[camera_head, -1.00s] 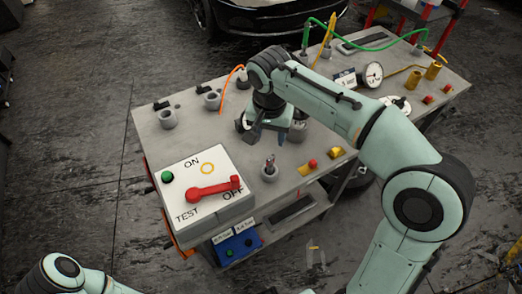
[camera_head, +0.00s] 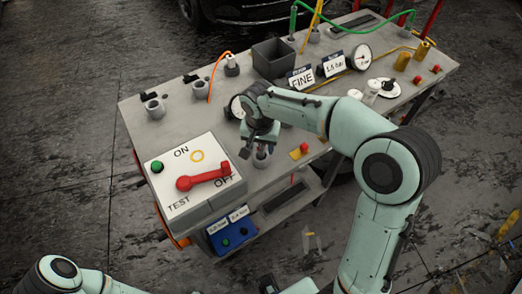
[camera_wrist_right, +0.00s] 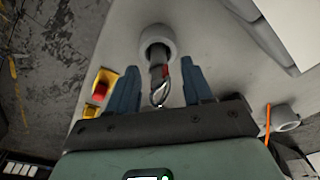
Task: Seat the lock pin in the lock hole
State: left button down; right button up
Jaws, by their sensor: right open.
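My right gripper (camera_head: 262,138) is open above a small grey round holder (camera_head: 261,160) near the front of the bench. In the right wrist view the holder (camera_wrist_right: 157,40) carries a dark pin (camera_wrist_right: 158,72) with a metal ring at its near end and a bit of red beside it. I take this as the lock pin. It lies between the two spread blue fingers (camera_wrist_right: 161,88), with gaps visible on both sides. A white panel (camera_head: 190,165) has a red lever (camera_head: 203,177) toward OFF and a yellow ring (camera_head: 197,156), possibly the lock hole. My left gripper is out of view.
A red button on a yellow base (camera_head: 301,150) is close to the right of the holder. Grey cups (camera_head: 154,107), a dark bin (camera_head: 273,58), sign cards (camera_head: 301,77) and a gauge (camera_head: 359,56) stand farther back. A blue box (camera_head: 232,232) is below the panel.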

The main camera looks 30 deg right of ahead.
jog(key=shift+f, duration=0.15)
grip_shut()
